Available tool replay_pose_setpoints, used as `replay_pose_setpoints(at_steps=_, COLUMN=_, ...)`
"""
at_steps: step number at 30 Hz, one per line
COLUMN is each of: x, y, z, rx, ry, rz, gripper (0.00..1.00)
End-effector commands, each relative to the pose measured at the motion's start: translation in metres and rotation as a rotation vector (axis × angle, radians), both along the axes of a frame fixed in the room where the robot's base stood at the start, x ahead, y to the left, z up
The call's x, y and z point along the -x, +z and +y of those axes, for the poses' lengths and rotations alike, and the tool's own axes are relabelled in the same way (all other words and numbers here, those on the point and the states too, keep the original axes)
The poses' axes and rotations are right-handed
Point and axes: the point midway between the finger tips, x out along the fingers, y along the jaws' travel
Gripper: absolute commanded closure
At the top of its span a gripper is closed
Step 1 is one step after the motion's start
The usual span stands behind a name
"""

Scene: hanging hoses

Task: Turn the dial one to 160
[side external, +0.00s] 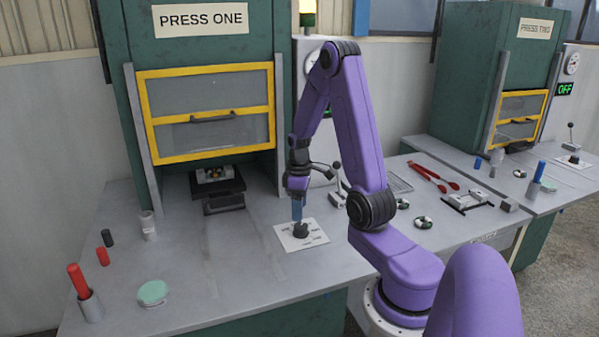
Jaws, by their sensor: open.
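The dial is a small black knob (300,230) on a white square plate (317,236) with small markings, on the grey bench in front of press one. The markings are too small to read, so I cannot tell which value the knob points to. My gripper (298,214) points straight down just above the knob, its blue-grey fingers open. I cannot tell whether the fingertips touch the knob or stand on either side of it.
Press one (200,50) stands behind, its yellow-framed guard (208,112) above a dark tray (222,203). A lever (337,178) stands behind my gripper. Red tongs (434,177) and several small parts lie right. A red-handled tool in a cup (90,306) and green disc (153,292) stand left.

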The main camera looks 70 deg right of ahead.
Motion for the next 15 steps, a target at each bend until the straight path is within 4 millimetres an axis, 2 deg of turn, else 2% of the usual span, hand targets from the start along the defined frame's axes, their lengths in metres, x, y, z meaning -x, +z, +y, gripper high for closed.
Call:
replay_pose_setpoints(at_steps=9, x=-0.001, y=0.065, z=-0.001, rx=0.005, ry=-0.001, rz=-0.006, gripper=0.31)
replay_pose_setpoints(at_steps=15, x=-0.001, y=0.098, z=0.000, rx=0.003, ry=0.000, rz=-0.004, gripper=0.31)
